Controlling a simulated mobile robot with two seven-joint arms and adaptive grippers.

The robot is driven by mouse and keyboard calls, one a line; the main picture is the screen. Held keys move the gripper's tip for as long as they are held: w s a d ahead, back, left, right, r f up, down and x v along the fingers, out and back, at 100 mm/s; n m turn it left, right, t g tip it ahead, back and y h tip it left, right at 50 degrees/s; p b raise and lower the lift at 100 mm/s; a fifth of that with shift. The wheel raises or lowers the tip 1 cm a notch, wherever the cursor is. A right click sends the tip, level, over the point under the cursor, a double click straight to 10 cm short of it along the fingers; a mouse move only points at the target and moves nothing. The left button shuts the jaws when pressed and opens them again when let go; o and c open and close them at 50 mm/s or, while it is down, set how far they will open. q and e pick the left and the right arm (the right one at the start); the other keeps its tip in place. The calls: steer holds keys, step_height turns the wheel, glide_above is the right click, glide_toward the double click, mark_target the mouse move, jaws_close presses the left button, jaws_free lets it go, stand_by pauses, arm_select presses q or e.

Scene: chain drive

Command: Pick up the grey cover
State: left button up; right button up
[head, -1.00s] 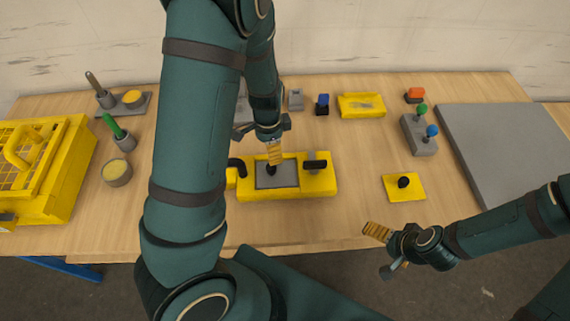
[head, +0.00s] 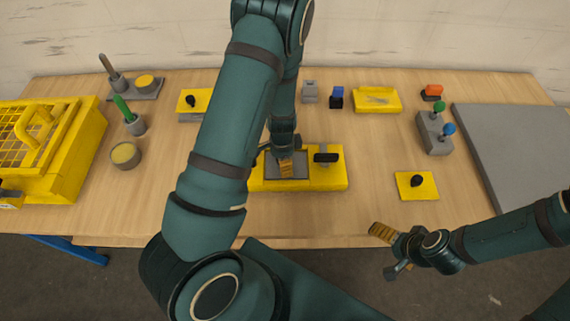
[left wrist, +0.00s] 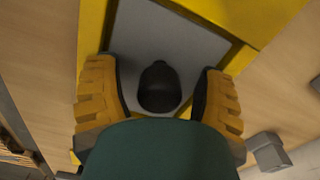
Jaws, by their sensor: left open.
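The grey cover (head: 301,169) is a flat grey plate set in the top of a yellow housing (head: 328,180). My left gripper (head: 285,168) is over it in the head view and hides its black knob. In the left wrist view the grey cover (left wrist: 160,38) shows with its black knob (left wrist: 160,88) between the two open orange-padded fingers (left wrist: 160,97). The fingers stand on either side of the knob, apart from it. My right gripper (head: 382,233) hangs in front of the table's front edge, away from the cover; its jaw opening cannot be made out.
A black handle (head: 326,155) stands on the housing, right of the cover. A yellow plate with a black knob (head: 416,184) lies to the right. A yellow crate (head: 62,165) is at the left and a grey mat (head: 520,150) at the right. The table's front middle is clear.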

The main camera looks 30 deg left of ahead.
arm_select(q)
steer(key=shift+f, duration=0.2)
jaws_close()
